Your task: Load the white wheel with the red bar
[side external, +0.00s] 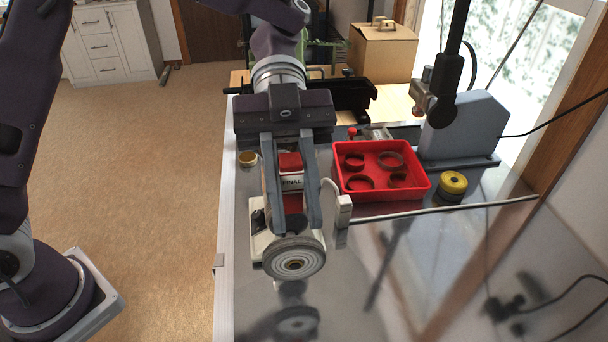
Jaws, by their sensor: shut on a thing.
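The red bar (290,162) has a white band lettered "FINAL" around its middle. My gripper (292,213) is shut on it, with one grey finger along each side. The bar's lower red end points down toward the wheel. The white wheel (296,257), a pale ringed disc with a brass-coloured centre, is at the front of a small white machine (260,245), just below my fingertips. The upper part of the wheel and much of the machine are hidden behind my gripper. I cannot tell whether the bar touches the wheel.
A small brass piece (247,158) is left of my gripper.

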